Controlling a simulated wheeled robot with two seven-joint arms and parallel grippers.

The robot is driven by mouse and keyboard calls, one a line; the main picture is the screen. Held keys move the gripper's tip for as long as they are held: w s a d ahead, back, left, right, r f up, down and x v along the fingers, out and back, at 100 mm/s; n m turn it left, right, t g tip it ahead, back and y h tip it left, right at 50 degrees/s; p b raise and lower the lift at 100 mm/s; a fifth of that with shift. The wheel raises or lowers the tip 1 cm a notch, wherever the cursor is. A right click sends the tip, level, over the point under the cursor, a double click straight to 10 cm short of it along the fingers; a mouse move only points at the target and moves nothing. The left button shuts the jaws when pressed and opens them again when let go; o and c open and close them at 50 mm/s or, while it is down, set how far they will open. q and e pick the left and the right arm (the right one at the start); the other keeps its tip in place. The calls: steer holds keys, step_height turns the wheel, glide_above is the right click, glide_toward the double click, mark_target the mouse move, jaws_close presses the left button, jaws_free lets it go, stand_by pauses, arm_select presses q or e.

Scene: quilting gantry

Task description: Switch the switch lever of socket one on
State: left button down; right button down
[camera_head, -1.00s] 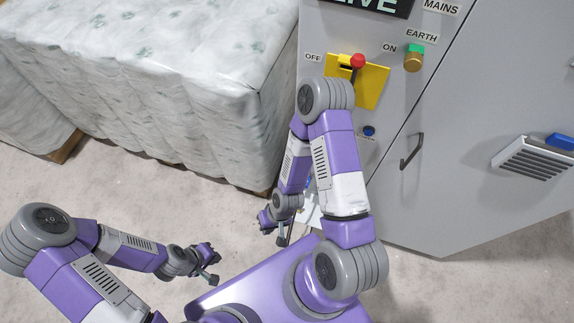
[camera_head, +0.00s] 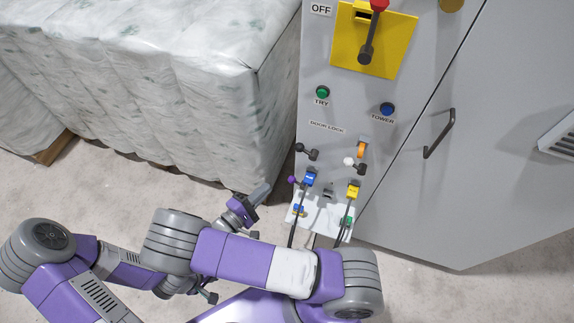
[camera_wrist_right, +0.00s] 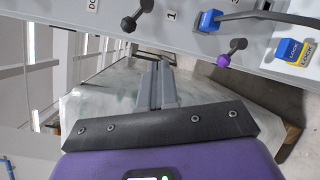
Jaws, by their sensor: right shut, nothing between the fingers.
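In the right wrist view, a purple-knobbed lever (camera_wrist_right: 232,54) sits on the grey panel beside a blue plug (camera_wrist_right: 208,20). The label "1" (camera_wrist_right: 171,16) is next to that plug. In the head view the same purple lever (camera_head: 292,180) is left of the blue plug (camera_head: 310,177). A black-knobbed lever (camera_head: 306,151) is above; it also shows in the wrist view (camera_wrist_right: 137,15). My right gripper (camera_head: 262,190) is shut and empty, left of the purple lever and apart from it; its fingers (camera_wrist_right: 157,83) show in the wrist view. My left gripper (camera_head: 207,295) is low and partly hidden by the right arm.
A white-knobbed lever (camera_head: 354,164) and a yellow plug (camera_head: 353,191) are on the panel's right. A yellow plate with a rotary handle (camera_head: 368,45) is above. A wrapped stack (camera_head: 150,90) stands close left of the panel. A door handle (camera_head: 439,134) sticks out at right.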

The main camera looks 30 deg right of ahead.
mark_target(305, 151)
steer(key=shift+w+a+r+t+h, duration=0.5)
steer(key=shift+w+a+r+t, duration=0.4)
steer(key=shift+a+r+t, duration=0.2)
steer(key=shift+d, duration=0.1)
steer(key=s+d+p+x, duration=0.1)
steer(key=s+p+x, duration=0.1)
steer(key=x, duration=1)
steer(key=shift+d+r, duration=0.4)
steer(key=shift+s, duration=0.1)
steer(key=shift+a+r, duration=0.1)
steer(key=shift+r, duration=0.05)
